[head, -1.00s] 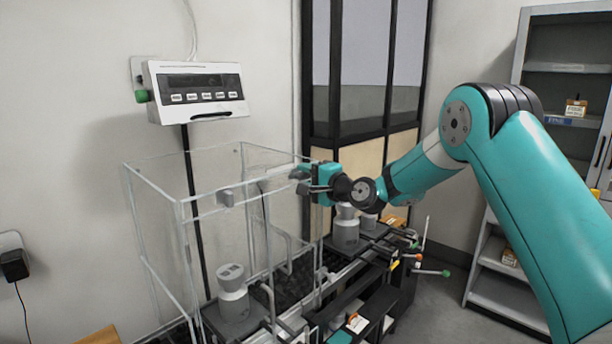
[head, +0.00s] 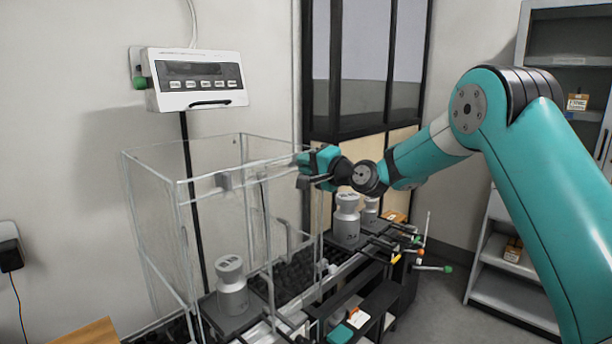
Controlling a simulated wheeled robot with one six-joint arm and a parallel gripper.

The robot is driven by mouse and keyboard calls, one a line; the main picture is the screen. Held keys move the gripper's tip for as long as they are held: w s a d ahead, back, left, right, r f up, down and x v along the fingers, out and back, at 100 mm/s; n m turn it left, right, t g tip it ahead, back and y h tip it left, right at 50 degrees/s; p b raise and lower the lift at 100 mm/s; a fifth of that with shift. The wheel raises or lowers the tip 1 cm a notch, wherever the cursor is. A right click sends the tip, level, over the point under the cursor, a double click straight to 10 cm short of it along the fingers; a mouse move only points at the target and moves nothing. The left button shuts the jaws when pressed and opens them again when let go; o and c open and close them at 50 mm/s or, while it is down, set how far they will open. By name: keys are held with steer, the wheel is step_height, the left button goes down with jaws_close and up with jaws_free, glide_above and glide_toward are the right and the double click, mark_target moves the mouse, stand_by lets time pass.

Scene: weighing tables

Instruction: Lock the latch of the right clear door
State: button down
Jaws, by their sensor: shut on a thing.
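A clear case (head: 148,190) with see-through panels stands left of centre. The right clear door (head: 298,210) seems to be the pane at its right front, but its edges are hard to make out. My gripper (head: 304,173) is at the upper right of the case front, beside the top rail. It is shut on a small grey part there, which seems to be the right door's latch. The fingers hide most of this part, so I cannot tell its position. A similar grey latch block (head: 225,180) sits on the rail further left.
A white display box (head: 196,80) hangs on the wall above the case. Grey weights stand inside the case (head: 231,285) and to its right (head: 347,222). Coloured-tipped rods (head: 433,268) stick out at the right. Grey shelves (head: 512,265) stand further right.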

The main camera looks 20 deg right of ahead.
steer(key=shift+f+n+b, duration=0.1)
steer(key=shift+n+b, duration=7.5)
steer(key=shift+b, duration=1.6)
steer(key=c, duration=1.1)
jaws_free()
